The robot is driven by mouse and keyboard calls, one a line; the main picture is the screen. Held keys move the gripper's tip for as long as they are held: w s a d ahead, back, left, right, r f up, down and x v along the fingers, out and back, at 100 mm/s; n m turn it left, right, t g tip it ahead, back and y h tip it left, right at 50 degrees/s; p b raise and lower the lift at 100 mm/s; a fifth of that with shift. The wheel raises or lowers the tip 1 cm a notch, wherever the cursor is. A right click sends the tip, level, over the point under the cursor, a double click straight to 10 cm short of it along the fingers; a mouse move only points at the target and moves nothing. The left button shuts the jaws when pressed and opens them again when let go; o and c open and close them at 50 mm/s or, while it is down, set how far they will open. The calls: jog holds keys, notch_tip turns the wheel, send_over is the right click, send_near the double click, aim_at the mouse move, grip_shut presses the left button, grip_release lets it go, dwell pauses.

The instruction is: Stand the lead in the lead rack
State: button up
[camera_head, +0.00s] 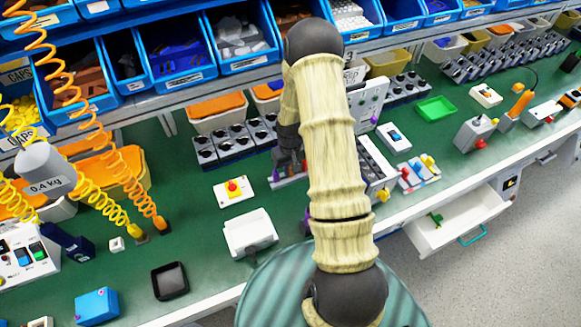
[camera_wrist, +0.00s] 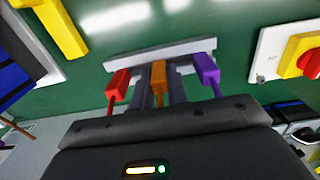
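The lead rack is a pale grey bar (camera_wrist: 125,62) on the green bench, near the top of the wrist view; it also shows in the head view (camera_head: 290,181), partly under my arm. A red lead (camera_wrist: 117,84) is at its left part and a purple lead (camera_wrist: 206,68) at its right part. An orange lead (camera_wrist: 158,76) is between them. My gripper (camera_wrist: 159,92) has its two dark fingers close on both sides of the orange lead. Whether the orange lead's lower end sits in the rack is hidden. In the head view my gripper (camera_head: 289,160) is mostly dark and small.
Blue bins (camera_head: 175,55) line the back.

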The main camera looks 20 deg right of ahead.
jog(key=o, duration=0.5)
notch_tip(320, 180, up, 18)
jog(key=shift+f+b, duration=0.25)
jog(key=shift+b, duration=0.6)
